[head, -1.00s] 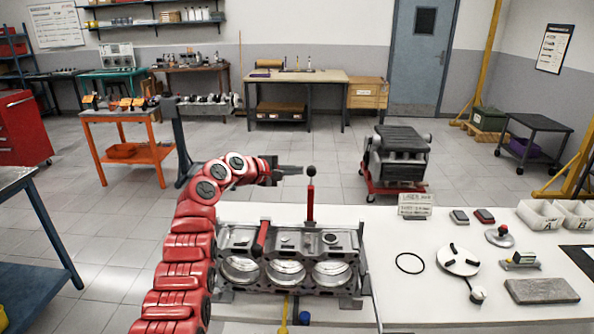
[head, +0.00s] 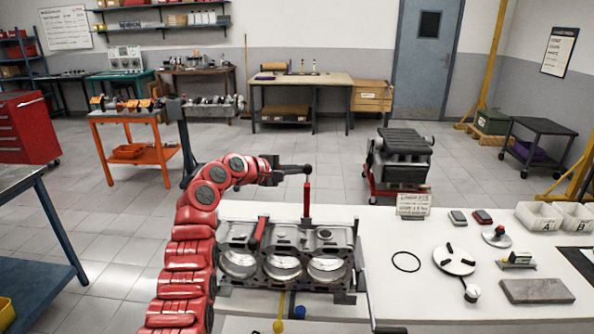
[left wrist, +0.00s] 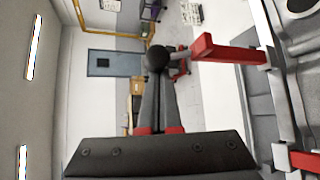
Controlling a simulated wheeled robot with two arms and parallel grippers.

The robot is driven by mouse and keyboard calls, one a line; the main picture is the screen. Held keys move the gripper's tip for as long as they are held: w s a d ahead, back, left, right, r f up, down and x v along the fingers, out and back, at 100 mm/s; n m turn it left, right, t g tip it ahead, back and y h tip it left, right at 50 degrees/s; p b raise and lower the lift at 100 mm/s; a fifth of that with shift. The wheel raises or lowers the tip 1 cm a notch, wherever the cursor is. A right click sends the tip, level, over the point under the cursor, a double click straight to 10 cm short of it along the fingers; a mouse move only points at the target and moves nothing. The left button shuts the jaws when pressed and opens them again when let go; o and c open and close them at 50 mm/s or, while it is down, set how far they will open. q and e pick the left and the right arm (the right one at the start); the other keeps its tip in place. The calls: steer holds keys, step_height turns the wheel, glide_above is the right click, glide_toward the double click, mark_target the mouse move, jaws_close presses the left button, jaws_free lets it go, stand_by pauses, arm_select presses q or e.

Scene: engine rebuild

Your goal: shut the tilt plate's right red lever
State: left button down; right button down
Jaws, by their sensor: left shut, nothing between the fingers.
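The right red lever (head: 307,199) stands upright at the back edge of the engine block on the tilt plate, its black knob on top. It also shows in the left wrist view as a red bar (left wrist: 232,53) with the round black knob (left wrist: 157,58) at its end. The left red lever (head: 258,233) leans over the block's left part. My left gripper (head: 305,170) is shut and empty, its fingertips at the knob of the right lever; contact is hard to tell. In the wrist view the knob covers the fingertips. My right gripper is out of view.
The engine block (head: 285,239) with its large bores sits on the white table (head: 415,300). A black ring (head: 406,262), a round white plate (head: 454,261) and a grey slab (head: 537,291) lie to the right. An engine on a red stand (head: 400,160) stands behind.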

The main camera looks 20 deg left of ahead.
arm_select(q)
steer(key=shift+s, duration=0.4)
steer(key=shift+b, duration=0.3)
steer(key=s+d+f+m+t+h+b, duration=0.25)
steer(key=s+m+t+b, duration=0.35)
steer(key=s+b, duration=0.55)
steer(key=s+d+f+m+h+b, duration=0.1)
steer(key=s+d+f+b, duration=0.1)
steer(key=s+f+b, duration=0.3)
steer(key=shift+s+d+f+b, duration=0.15)
steer(key=shift+d+f+b, duration=0.05)
steer(key=shift+f+b, duration=1.7)
steer(key=shift+f+h, duration=0.25)
steer(key=shift+f, duration=0.05)
